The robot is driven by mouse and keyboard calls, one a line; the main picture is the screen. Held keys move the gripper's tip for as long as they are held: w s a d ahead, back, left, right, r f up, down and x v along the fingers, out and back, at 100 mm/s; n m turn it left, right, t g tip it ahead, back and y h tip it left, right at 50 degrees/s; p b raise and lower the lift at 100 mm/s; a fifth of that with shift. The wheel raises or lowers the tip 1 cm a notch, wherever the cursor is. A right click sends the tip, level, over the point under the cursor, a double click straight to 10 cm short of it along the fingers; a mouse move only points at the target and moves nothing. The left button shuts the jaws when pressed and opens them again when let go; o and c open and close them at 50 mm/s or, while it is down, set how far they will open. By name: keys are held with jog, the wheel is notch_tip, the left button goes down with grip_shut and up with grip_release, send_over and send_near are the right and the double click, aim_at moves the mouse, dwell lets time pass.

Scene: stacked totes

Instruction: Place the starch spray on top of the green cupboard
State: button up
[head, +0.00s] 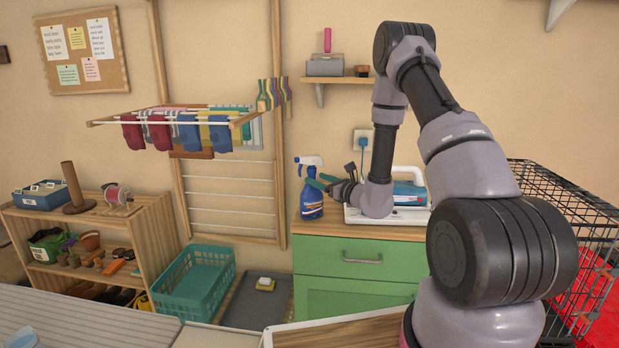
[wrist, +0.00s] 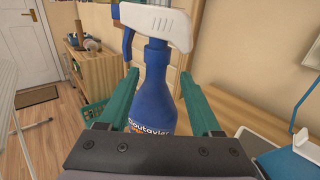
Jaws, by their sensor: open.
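The starch spray (head: 311,193), a blue bottle with a white trigger head, stands upright on the wooden top of the green cupboard (head: 357,266), near its left edge. It also shows in the wrist view (wrist: 154,88), label towards me. My gripper (head: 322,182) is at the bottle's right side in the head view. In the wrist view my open gripper (wrist: 162,95) has one green finger on each side of the bottle. Gaps show beside the bottle, and contact with either finger is not visible. The bottle's base is hidden in the wrist view.
A blue iron (head: 409,190) on a white board stands on the cupboard to the right, partly behind my arm. A black wire crate (head: 570,200) is at the far right. A teal basket (head: 195,282) sits on the floor to the left.

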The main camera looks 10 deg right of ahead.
jog(key=v, duration=0.5)
jog(key=s+a+r+n+g+y, duration=0.3)
jog(key=s+a+r+n+g, duration=0.15)
jog(key=r, duration=0.25)
jog(key=s+a+r+n+g+y, duration=0.3)
jog(key=a+r+n+y, duration=0.15)
jog(key=r, duration=0.25)
jog(key=s+a+r+n+g+h, duration=0.3)
jog(key=s+r+n+g, duration=0.25)
jog(key=s+n, duration=0.4)
jog(key=s+d+r+n+h, duration=0.1)
jog(key=s+d+n+h, duration=0.15)
jog(key=s, duration=0.35)
jog(key=s+d+r+n+h, duration=0.1)
jog(key=s+d+r+h, duration=0.15)
jog(key=s, duration=0.25)
jog(key=s+d+r+n+t+h, duration=0.3)
jog(key=d+r+t+h, duration=0.1)
jog(key=d, duration=0.5)
jog(key=r+h, duration=0.1)
jog(key=h, duration=0.1)
jog(key=shift+s+n+t+h, duration=0.3)
jog(key=shift+t+h, duration=0.05)
jog(key=shift+t, duration=0.05)
